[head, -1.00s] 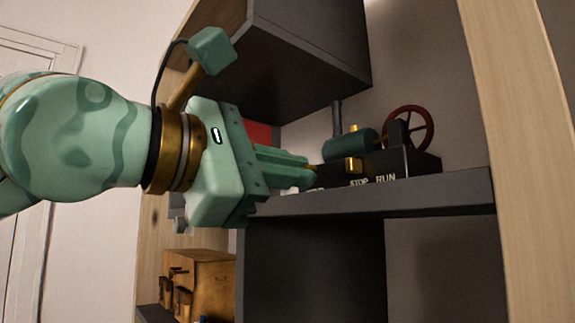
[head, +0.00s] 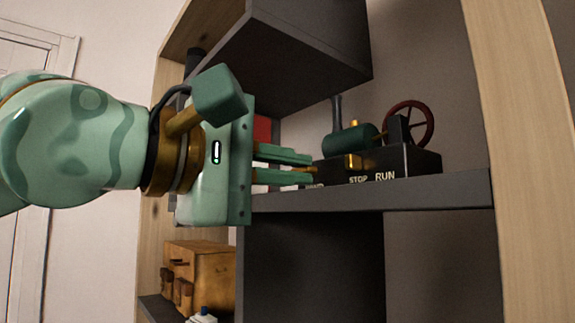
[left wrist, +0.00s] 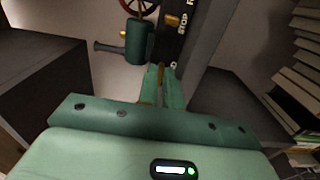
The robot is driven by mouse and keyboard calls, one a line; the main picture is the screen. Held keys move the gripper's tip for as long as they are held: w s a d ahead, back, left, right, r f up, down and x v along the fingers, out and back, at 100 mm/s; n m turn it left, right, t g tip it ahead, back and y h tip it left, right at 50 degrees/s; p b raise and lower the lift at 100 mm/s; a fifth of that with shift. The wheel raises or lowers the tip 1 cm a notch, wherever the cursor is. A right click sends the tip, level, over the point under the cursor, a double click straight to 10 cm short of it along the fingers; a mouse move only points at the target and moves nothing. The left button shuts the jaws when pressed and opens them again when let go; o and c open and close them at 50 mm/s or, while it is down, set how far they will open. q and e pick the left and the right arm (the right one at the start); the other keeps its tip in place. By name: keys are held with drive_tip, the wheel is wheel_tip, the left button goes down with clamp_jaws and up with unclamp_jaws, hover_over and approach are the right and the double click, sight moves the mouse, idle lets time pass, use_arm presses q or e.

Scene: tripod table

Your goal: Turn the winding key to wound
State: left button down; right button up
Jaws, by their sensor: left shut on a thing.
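A toy steam engine (head: 400,163) with a black base, green boiler and dark red flywheel (head: 410,125) stands on the dark shelf. Its base carries the words STOP and RUN beside a brass lever (head: 354,161). My left gripper (head: 312,169) is at the left end of the base, its fingers closed on the small brass winding key (left wrist: 161,75). The fingers hide most of the key. The engine also shows in the left wrist view (left wrist: 170,45), ahead of the fingertips. Lettering near the key is partly covered, so the key's mark cannot be read. My right gripper is out of view.
A dark cabinet block (head: 305,55) overhangs the shelf (head: 420,195) above my left gripper. A wooden upright (head: 520,150) stands right of the engine. A brown box (head: 212,272) sits lower left. Books (left wrist: 300,75) show in the left wrist view.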

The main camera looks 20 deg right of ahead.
use_arm(q)
drive_tip(key=shift+f, duration=0.1)
drive_tip(key=c, duration=1.6)
unclamp_jaws()
drive_tip(key=shift+d, duration=0.1)
drive_tip(key=shift+o, duration=0.2)
drive_tip(key=shift+f, duration=0.1)
